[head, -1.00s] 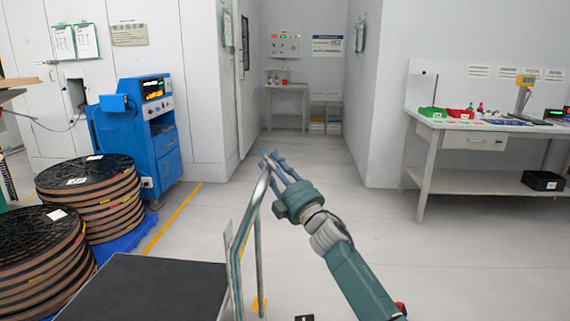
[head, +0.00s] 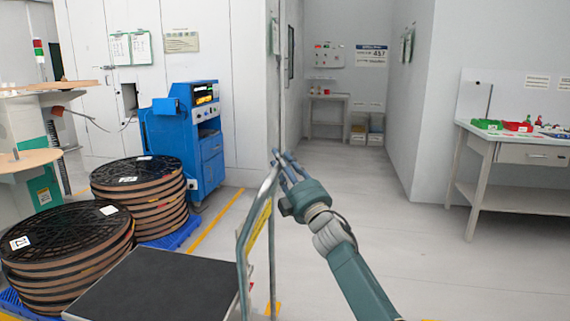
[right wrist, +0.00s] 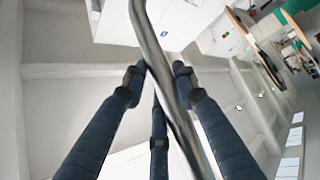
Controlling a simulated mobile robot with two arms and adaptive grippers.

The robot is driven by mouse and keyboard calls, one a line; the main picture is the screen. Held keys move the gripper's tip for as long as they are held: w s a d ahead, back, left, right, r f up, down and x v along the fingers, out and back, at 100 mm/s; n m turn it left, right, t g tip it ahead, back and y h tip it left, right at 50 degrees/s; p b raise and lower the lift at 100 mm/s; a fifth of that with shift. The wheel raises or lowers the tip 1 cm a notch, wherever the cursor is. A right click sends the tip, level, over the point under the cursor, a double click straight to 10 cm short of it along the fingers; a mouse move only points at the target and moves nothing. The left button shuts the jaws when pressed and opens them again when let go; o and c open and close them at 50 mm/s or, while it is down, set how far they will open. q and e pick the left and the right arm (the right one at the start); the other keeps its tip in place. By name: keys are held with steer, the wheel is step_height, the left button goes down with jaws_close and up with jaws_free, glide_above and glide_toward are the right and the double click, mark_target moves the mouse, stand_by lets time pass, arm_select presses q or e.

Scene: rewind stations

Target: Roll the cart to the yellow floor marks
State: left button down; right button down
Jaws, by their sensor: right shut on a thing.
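The cart shows its dark flat deck (head: 155,285) at the bottom of the head view. Its grey tube handle (head: 252,210) stands up at the deck's right side. My right gripper (head: 281,166) is shut on the top of the handle. In the right wrist view the fingers (right wrist: 157,85) close around the tube (right wrist: 168,75). Yellow floor marks show as a small patch (head: 273,308) beside the handle's foot and another patch (head: 430,319) at the bottom edge, partly cut off. My left gripper is not in view.
Stacks of dark reels (head: 140,190) stand on blue pallets left of the cart. A blue machine (head: 185,140) stands behind them, with a yellow floor line (head: 215,225) in front. A workbench (head: 500,150) stands at the right. The floor between is clear.

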steer(key=c, duration=1.3)
jaws_free()
steer(key=shift+a+f, duration=0.1)
steer(key=shift+f, duration=0.25)
steer(key=shift+c, duration=0.2)
steer(key=shift+w, duration=0.1)
steer(key=shift+r, duration=0.1)
steer(key=v, duration=1.2)
